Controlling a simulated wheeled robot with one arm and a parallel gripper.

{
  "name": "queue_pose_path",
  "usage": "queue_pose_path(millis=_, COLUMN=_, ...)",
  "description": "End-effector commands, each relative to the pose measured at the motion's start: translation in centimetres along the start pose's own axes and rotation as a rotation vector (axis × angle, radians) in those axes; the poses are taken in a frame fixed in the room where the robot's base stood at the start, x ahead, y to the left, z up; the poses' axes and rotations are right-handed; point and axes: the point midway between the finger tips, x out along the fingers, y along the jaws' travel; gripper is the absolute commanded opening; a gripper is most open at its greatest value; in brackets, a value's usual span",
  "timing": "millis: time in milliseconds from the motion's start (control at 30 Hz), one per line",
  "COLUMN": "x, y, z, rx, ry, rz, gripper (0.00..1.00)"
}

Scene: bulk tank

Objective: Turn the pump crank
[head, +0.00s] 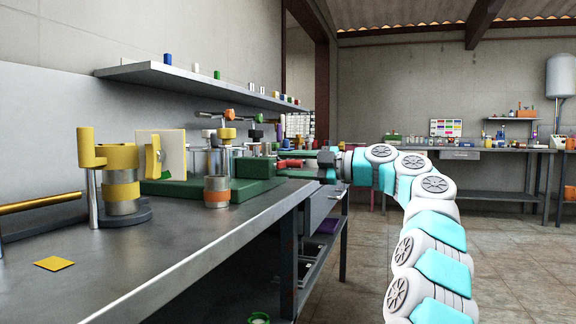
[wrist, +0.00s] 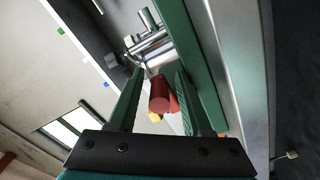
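A red cylindrical handle (wrist: 159,94), which looks like the pump crank's grip, lies between my gripper's green fingers in the wrist view. My gripper (wrist: 158,76) is open, with a visible gap between its left finger and the red handle. The right finger is closer to the red; I cannot tell whether it touches. Shiny metal pump parts (wrist: 148,45) lie beyond the handle. In the head view, my gripper (head: 283,163) reaches in from the right at the bench's far end, and a little red (head: 291,163) shows between its fingers. The rest of the crank is mostly hidden.
A grey workbench (head: 130,258) runs along the left wall, with a green base (head: 255,178) near the gripper. A yellow-and-metal device (head: 121,192) and an orange-banded cylinder (head: 216,192) stand nearer on it. A shelf (head: 190,82) hangs above. The floor (head: 500,228) to the right is open.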

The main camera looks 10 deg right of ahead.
Motion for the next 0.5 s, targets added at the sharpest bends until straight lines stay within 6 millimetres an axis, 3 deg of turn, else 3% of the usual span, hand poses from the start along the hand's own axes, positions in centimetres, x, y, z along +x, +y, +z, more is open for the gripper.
queue_pose_path(millis=67, x=-0.01, y=0.00, z=0.01, rx=0.000, ry=0.000, rz=0.000, gripper=0.39)
queue_pose_path(millis=400, x=-0.02, y=0.04, z=-0.02, rx=0.000, ry=0.000, rz=0.001, gripper=0.01)
queue_pose_path(millis=500, x=-0.02, y=0.05, z=-0.03, rx=0.000, ry=0.000, rz=0.001, gripper=0.00)
